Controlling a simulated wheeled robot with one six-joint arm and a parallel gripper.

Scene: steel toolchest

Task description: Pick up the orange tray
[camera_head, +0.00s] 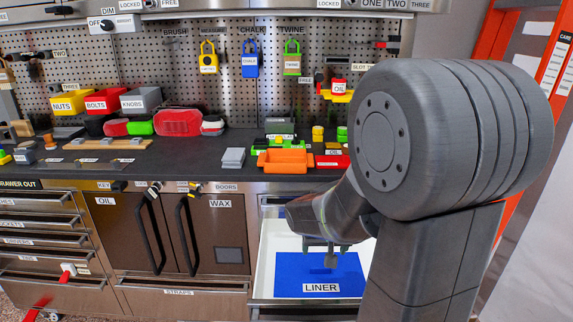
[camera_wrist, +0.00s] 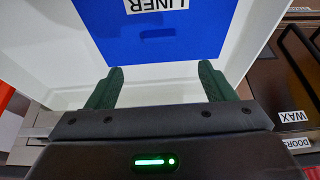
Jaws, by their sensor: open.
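The orange tray (camera_head: 284,161) sits on the dark worktop near its front edge, left of my arm in the head view. Its front is close to the counter edge. My gripper (camera_head: 325,250) is lower, over the open drawer and its blue liner, below and apart from the tray. In the wrist view my gripper (camera_wrist: 160,85) shows two green fingers spread wide with nothing between them. The wrist view looks down at the blue liner (camera_wrist: 160,25) in the white drawer; the orange tray does not show there.
The open drawer (camera_head: 268,255) juts out below the worktop (camera_head: 200,150). A grey box (camera_head: 233,158) stands left of the tray, a red item (camera_head: 333,162) right of it, and a green piece (camera_head: 262,145) behind. Cabinet doors with black handles (camera_head: 188,235) are left of the drawer.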

